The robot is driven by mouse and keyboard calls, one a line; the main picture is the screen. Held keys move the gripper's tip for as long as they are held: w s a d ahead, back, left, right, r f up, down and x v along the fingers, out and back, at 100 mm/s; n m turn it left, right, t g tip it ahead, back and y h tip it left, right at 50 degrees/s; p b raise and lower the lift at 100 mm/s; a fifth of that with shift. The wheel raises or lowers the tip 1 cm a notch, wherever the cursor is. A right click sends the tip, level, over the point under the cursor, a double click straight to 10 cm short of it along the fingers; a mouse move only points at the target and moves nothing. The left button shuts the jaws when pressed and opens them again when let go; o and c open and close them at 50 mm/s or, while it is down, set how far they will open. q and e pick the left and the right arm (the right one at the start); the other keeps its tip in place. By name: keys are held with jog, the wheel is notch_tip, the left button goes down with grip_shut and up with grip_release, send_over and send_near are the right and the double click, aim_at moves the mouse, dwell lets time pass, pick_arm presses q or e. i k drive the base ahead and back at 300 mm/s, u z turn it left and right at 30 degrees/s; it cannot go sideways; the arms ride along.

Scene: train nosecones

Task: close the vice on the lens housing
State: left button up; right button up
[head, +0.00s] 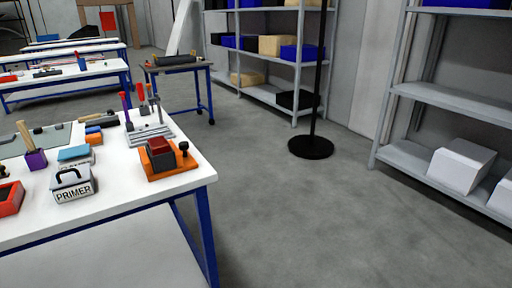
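What looks like a small vice (180,170) sits at the right corner of the white workbench, with an orange base and a dark knob on its right side. A dark red block (159,145) sits in or on it, between darker parts. I cannot tell whether this block is the lens housing, or whether the jaws touch it. Neither of my grippers is in view.
The white workbench (120,211) holds a PRIMER box (73,184), a red tray (10,198), a grey rack (150,134) with upright tools and a mallet (34,155). A black stand (311,147) and shelves (452,101) stand right. The floor between is clear.

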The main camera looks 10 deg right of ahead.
aim_at(183, 146)
jog(key=z, duration=0.65)
jog(key=i, duration=0.7)
jog(key=u, duration=0.55)
jog(key=i, duration=0.95)
jog(key=u, duration=0.8)
